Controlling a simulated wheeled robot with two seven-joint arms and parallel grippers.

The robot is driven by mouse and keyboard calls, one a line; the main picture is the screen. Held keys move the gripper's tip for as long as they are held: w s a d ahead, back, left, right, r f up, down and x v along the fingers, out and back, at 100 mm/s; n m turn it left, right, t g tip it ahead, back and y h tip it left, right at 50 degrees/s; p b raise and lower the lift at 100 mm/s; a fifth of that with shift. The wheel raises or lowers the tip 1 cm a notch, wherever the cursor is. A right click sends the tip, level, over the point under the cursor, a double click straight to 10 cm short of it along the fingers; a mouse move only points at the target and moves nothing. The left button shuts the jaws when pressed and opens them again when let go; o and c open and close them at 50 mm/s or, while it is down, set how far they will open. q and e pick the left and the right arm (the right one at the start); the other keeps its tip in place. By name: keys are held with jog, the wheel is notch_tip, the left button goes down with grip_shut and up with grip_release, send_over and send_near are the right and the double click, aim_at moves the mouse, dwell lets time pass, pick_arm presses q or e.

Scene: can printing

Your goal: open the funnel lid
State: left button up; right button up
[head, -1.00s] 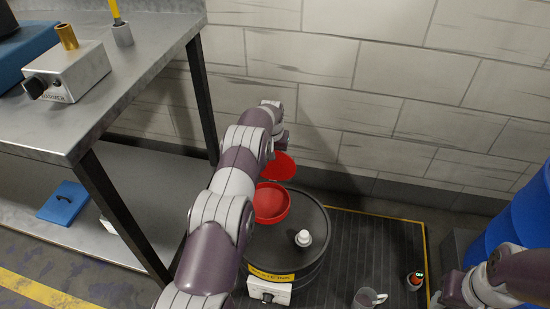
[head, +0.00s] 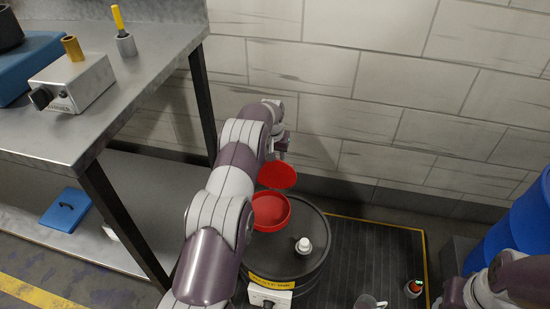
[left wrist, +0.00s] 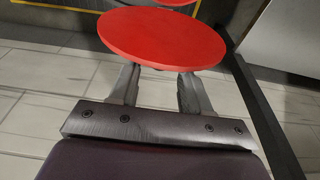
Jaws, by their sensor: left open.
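The red funnel (head: 270,213) stands on top of a black drum (head: 310,264) in the head view, its bowl open upward. Its round red lid (head: 277,175) is raised at the far side of the bowl, tilted up. In the left wrist view the lid (left wrist: 163,38) fills the top middle, with a bit of red behind it. My left gripper (head: 280,148) is just beyond the lid; in the wrist view its two fingers (left wrist: 158,86) are apart, their tips partly hidden by the lid. Contact with the lid cannot be told. My right arm shows at lower right, its fingers out of view.
A white cap (head: 304,246) sits on the drum. A clear mug (head: 367,302) and a small red-topped device (head: 414,287) stand on the dark mat (head: 374,250). A metal table (head: 150,62) is at left, a blue barrel (head: 515,228) at right, and the brick wall close behind.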

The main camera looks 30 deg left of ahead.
pick_arm(q)
jog(key=p+v, duration=0.1)
jog(key=v, duration=0.7)
jog(key=shift+r+p, duration=0.15)
jog(key=shift+p, duration=0.2)
